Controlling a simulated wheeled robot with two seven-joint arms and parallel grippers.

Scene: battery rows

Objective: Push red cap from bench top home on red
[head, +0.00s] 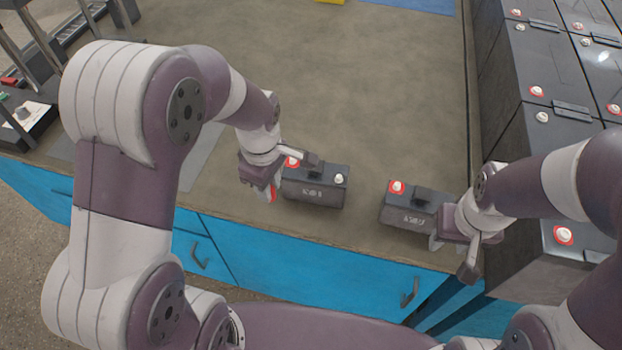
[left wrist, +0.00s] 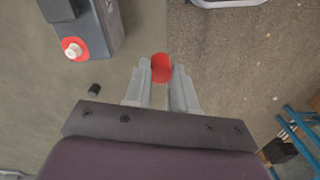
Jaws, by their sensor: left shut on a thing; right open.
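My left gripper (head: 268,190) is shut on a small red cap (head: 273,194); the left wrist view shows the cap (left wrist: 161,67) between the fingertips. It is held beside the left end of a dark battery (head: 314,192), apart from it. That battery has a red-ringed terminal (head: 292,162), partly hidden by my gripper in the head view and clear in the left wrist view (left wrist: 73,49), and a plain pale terminal (head: 339,179). A second battery (head: 405,213) with a red-ringed terminal (head: 397,187) stands to the right. My right gripper (head: 452,257) is open by its right end.
Rows of larger batteries (head: 540,70) stand along the right. A tray with tools (head: 25,125) is at the left. The middle of the bench is clear.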

